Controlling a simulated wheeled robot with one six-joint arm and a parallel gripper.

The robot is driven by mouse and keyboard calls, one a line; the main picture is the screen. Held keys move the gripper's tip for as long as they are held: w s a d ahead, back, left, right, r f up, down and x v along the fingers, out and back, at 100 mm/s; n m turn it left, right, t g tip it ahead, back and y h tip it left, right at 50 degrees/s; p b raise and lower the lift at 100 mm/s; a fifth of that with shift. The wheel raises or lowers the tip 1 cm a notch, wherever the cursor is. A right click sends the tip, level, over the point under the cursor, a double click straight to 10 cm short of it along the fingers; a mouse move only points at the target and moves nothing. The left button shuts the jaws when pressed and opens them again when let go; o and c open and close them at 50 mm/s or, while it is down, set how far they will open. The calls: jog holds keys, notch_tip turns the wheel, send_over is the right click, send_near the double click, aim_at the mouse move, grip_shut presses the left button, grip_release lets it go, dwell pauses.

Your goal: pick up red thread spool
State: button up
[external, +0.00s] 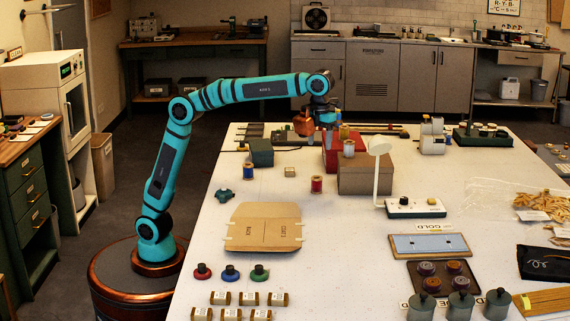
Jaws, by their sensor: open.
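A small spool with red thread and pale ends (316,184) stands upright on the white table (215,240), in front of the brown box (365,175). A spool with blue thread (249,171) stands to its left. Another small spool, reddish with pale ends (349,148), is by the top of the brown box, and a yellowish spool (344,131) is behind it. My gripper (319,122) is open, above the table's far part near the red box (331,152), behind and above the red spool. Its fingertips are small and hard to make out.
A dark green box (261,152) stands left of the red box. A cardboard sheet (264,227) lies in front. Clear tabletop surrounds the red spool's left and front.

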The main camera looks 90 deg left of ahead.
send_near(317, 183)
jog(key=f, duration=0.2)
jog(key=a+f, duration=0.1)
jog(key=f, duration=0.2)
jog(key=shift+w+a+f, duration=0.25)
jog(key=shift+a+f, duration=0.05)
jog(key=shift+s+a+f, duration=0.1)
jog(key=shift+s+f, duration=0.05)
jog(key=shift+f, duration=1.2)
jog(key=shift+s+a+f, duration=0.1)
jog(key=shift+s+f, duration=0.05)
jog(key=shift+f, duration=1.2)
jog(key=c, duration=1)
jog(key=shift+r, duration=0.15)
